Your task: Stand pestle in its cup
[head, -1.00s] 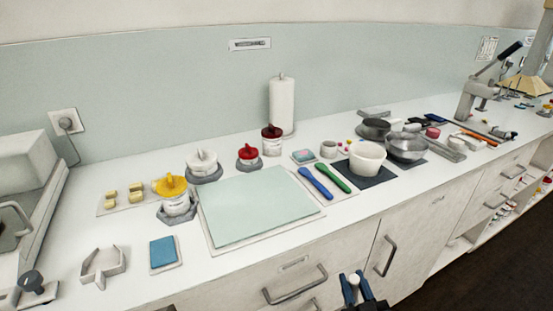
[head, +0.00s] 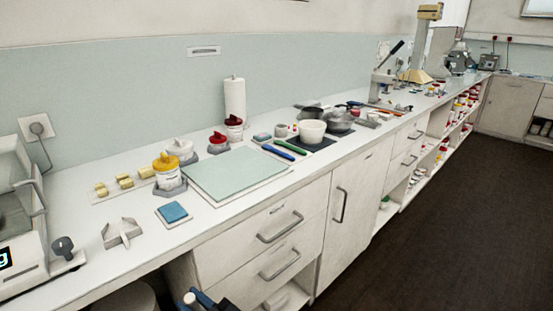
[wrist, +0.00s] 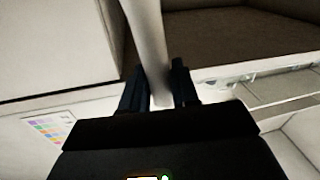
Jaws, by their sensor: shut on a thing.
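My gripper (wrist: 160,82) is shut on a pale rod, the pestle (wrist: 147,32), whose shaft runs up between the two dark fingers in the wrist view. In the head view my gripper (head: 208,302) is at the bottom edge, in front of the drawers and below the counter top. The pestle's pale end (head: 189,298) shows there; the rest is out of frame. A small pale cup (head: 281,130) stands on the counter behind the blue and green tools, left of a white bowl (head: 312,133). I cannot tell for sure that this is the pestle's cup.
The counter (head: 225,222) holds a pale green mat (head: 235,174), a yellow-lidded jar (head: 167,172), a blue pad (head: 173,212) and a grey bracket (head: 121,232). Drawer handles (head: 280,227) stick out from the front. Dark floor (head: 440,220) is open at the right.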

